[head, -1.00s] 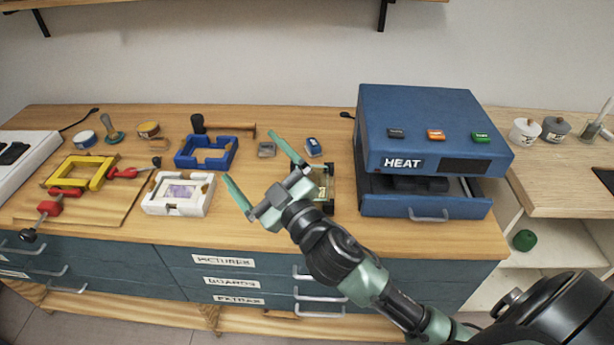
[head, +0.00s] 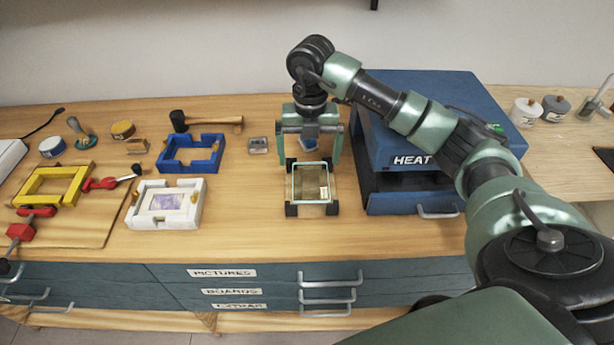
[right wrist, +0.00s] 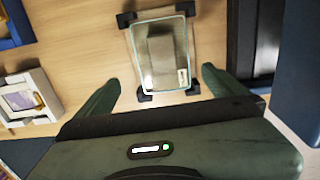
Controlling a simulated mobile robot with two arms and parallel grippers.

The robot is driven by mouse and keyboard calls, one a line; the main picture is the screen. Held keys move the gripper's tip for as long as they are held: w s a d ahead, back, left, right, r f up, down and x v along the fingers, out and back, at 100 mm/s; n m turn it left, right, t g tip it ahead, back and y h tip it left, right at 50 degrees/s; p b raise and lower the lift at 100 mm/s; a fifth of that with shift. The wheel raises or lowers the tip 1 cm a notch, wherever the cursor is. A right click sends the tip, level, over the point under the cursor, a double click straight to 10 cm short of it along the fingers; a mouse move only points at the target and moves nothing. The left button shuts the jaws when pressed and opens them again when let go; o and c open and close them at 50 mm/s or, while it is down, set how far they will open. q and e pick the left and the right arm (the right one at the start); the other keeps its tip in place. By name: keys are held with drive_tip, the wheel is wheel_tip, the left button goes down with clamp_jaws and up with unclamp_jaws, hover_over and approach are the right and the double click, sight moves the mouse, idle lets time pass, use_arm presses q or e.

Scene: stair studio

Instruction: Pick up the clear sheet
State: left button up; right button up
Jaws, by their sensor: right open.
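The clear sheet (head: 308,186) is a see-through rectangle with pale greenish edges. It lies on a small holder with black corner blocks (head: 291,210) on the wooden bench, left of the blue heat machine. It also shows in the right wrist view (right wrist: 153,58), with a small pale label near one corner. My right gripper (head: 310,161) points down at the sheet's far end, open and empty, one finger to each side. In the right wrist view its fingertips (right wrist: 159,77) are apart, with the sheet between and ahead of them. My left gripper is not in view.
The blue HEAT machine (head: 412,161) stands close on the right. A white frame with a picture (head: 188,217), a blue frame (head: 165,165), a mallet (head: 222,121) and a yellow frame (head: 22,199) lie to the left. Bare bench (head: 245,215) shows left of the holder.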

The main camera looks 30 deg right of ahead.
sight(311, 181)
drive_tip(key=shift+s+d+f, duration=0.15)
drive_tip(key=shift+d+f, duration=0.05)
drive_tip(key=shift+f, duration=0.15)
wheel_tip(311, 181, down, 6)
drive_tip(key=p, duration=0.2)
drive_tip(key=shift+d+r+p, duration=0.1)
drive_tip(key=shift+r+p, duration=0.15)
drive_tip(key=shift+p, duration=0.05)
drive_tip(key=shift+f, duration=0.65)
drive_tip(key=c, duration=1.4)
drive_tip(key=shift+r, duration=0.1)
